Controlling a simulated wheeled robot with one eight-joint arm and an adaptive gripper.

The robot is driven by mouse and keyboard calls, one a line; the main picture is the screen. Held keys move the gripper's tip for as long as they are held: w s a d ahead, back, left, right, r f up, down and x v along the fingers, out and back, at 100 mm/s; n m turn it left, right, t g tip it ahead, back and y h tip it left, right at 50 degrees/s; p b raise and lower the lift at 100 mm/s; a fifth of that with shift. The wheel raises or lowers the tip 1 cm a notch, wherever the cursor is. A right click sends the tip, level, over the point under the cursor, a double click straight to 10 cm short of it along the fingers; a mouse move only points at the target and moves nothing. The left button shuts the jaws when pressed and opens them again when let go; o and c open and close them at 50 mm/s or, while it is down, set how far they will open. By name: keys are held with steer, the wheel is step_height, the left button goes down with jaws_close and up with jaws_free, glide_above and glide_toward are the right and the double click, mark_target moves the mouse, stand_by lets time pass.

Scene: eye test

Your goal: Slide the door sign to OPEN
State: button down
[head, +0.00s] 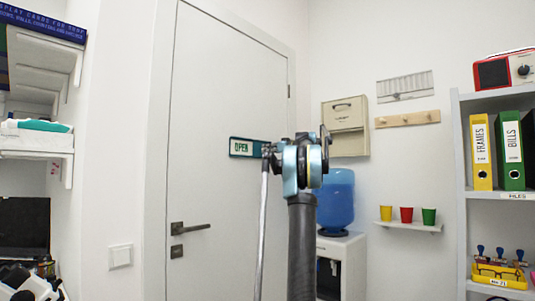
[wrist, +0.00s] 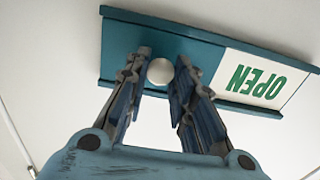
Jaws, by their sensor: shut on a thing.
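The door sign (head: 233,147) is a teal plate on the white door. Its left part shows a white panel with green OPEN lettering in the head view. In the wrist view the sign (wrist: 205,36) appears turned over, with the white OPEN panel (wrist: 262,82) on the right and a plain teal slider part on the left. A round white knob (wrist: 160,71) stands out from the teal part. My gripper (wrist: 162,80) is shut on the knob, one finger on each side. In the head view my gripper (head: 270,152) hides the sign's right end.
The door (head: 220,90) is closed, with a dark handle (head: 190,228) below the sign. A water cooler with a blue bottle (head: 338,200) stands behind my arm. A small shelf (head: 408,226) holds three coloured cups. A binder shelf (head: 462,200) is at right.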

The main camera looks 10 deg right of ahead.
steer(key=c, duration=1.4)
jaws_free()
steer(key=shift+w+d, duration=0.15)
steer(key=shift+d, duration=0.15)
steer(key=shift+o, duration=0.2)
steer(key=v, duration=1.1)
steer(key=shift+s+d, duration=0.2)
steer(key=shift+s, duration=0.15)
steer(key=shift+f, duration=0.1)
